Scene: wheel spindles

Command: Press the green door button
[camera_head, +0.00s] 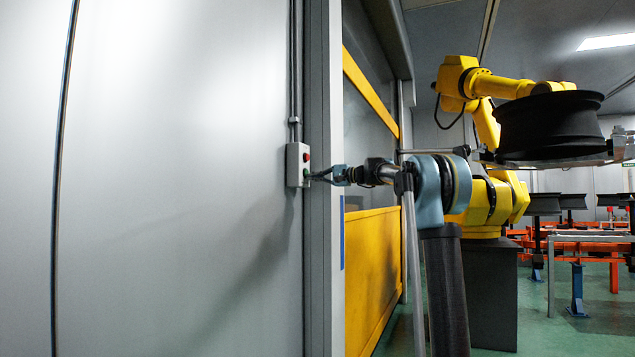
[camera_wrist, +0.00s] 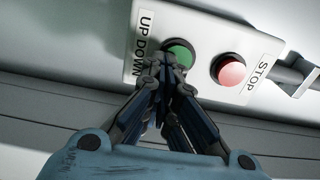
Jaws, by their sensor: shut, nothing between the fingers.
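The green door button (camera_wrist: 181,54) sits on a light grey control box (camera_wrist: 205,22), beside the label "UP DOWN". In the wrist view my gripper (camera_wrist: 163,68) is shut and empty, its fingertips over the lower left edge of the green button and hiding part of it. I cannot tell for sure whether they touch it. In the head view the control box (camera_head: 293,165) is fixed to the wall, with the green button (camera_head: 306,172) low on its right side. My gripper (camera_head: 313,177) reaches it from the right, its fingertips at the button's height.
A red button (camera_wrist: 229,69) labelled "STOP" is beside the green one; it also shows above it in the head view (camera_head: 307,157). The grey wall (camera_head: 180,180) is flat around the box. A yellow-framed door (camera_head: 372,260) and a yellow robot arm (camera_head: 490,120) stand to the right.

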